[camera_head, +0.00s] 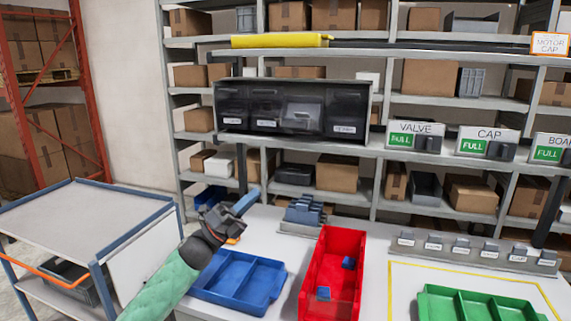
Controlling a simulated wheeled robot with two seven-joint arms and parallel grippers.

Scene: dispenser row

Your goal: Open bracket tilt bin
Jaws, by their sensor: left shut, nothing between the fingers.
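A dark tilt-bin cabinet (291,87) stands on the shelf above the back of the table. It has several bins side by side with small white labels, too small to read, so I cannot tell which is the bracket bin. The third bin (301,114) from the left looks lighter grey than the others; I cannot tell whether it is tilted out. My left gripper (247,200) is shut and empty. It appears below the cabinet in the picture, near the blue tray, with its fingers pointing up and right. My right gripper is not in view.
A blue tray (232,301), a red bin (314,272) with small blue pieces and a green tray (425,305) are on the table. Grey-blue parts (304,211) stand behind the red bin. A grey cart (75,213) is at left. A yellow object (280,41) lies above the cabinet.

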